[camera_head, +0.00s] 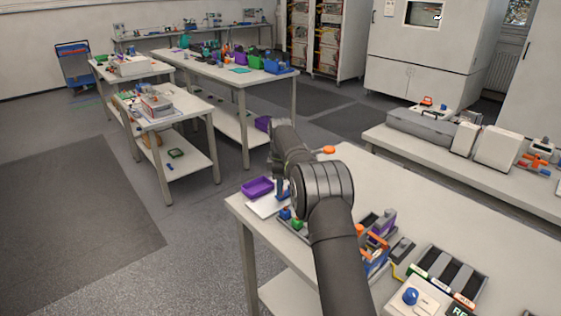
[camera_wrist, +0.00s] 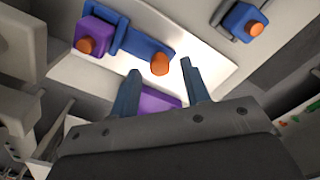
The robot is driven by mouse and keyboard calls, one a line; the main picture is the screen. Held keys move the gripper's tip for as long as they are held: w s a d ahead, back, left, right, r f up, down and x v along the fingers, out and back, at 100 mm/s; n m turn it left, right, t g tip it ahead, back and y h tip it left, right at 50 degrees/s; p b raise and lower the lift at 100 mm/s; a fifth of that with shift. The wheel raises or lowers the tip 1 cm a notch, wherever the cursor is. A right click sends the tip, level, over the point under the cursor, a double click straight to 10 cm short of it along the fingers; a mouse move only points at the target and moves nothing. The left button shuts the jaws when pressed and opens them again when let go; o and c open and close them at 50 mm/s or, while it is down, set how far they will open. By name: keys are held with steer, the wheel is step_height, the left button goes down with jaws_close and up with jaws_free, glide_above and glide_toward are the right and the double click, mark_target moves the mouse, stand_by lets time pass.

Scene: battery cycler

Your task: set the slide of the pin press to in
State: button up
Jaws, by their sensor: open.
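In the wrist view a blue rail (camera_wrist: 140,42) lies on a white plate, with a purple block (camera_wrist: 97,30) at its left end. An orange knob (camera_wrist: 86,45) is on the block, and another orange knob (camera_wrist: 160,65) is at the rail's right end. This looks like the pin press, but I cannot tell its slide's position for sure. My gripper (camera_wrist: 160,68) is open, its fingertips to either side of the right orange knob in the picture; contact cannot be told. In the head view my arm hides most of this area.
A blue block with an orange knob (camera_wrist: 256,29) stands at the upper right in the wrist view. In the head view a purple tray (camera_head: 257,187) is at the bench's left edge, and a grey slotted rack (camera_head: 448,272) at the front right. The bench's right side has bare room.

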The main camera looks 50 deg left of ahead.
step_height(320, 180, up, 15)
steer(key=shift+r, duration=0.2)
stand_by(0.5)
steer(key=s+d+f+m+t+y, duration=0.1)
steer(key=s+d+m+t+y, duration=0.3)
steer(key=m, duration=1.4)
steer(key=shift+g+h, duration=0.4)
steer(key=x, duration=1.1)
steer(key=s+d+x, duration=0.1)
steer(key=x, duration=0.4)
steer(key=shift+w+a+f, duration=0.1)
steer(key=shift+w+f, duration=0.05)
steer(key=shift+f, duration=0.5)
steer(key=shift+c, duration=0.2)
